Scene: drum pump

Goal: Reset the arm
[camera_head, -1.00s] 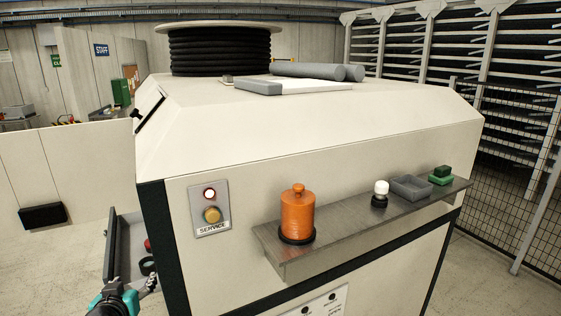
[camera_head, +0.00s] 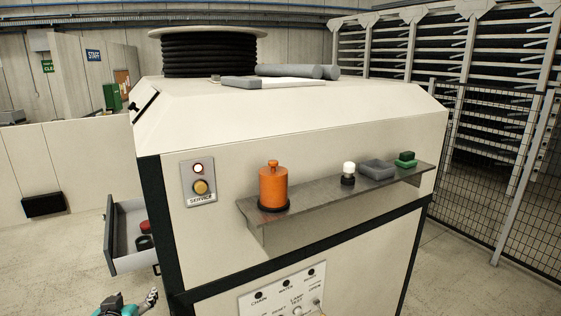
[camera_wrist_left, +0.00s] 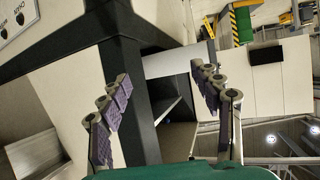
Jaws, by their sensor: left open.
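My left gripper (camera_head: 151,297) is at the bottom left of the head view, low in front of the cream cabinet (camera_head: 300,130) and below the open drawer (camera_head: 135,262). In the left wrist view its two padded fingers (camera_wrist_left: 160,78) stand wide apart with nothing between them. Past them are the cabinet's black edge and the drawer, seen tilted. My right gripper is not in view.
A shelf (camera_head: 335,202) sticks out of the cabinet front. On it are an orange pump bottle (camera_head: 273,188), a white-topped piece (camera_head: 348,170), a grey tray (camera_head: 377,172) and a green block (camera_head: 406,158). A service button panel (camera_head: 198,182) is left of it. Mesh fencing stands at right.

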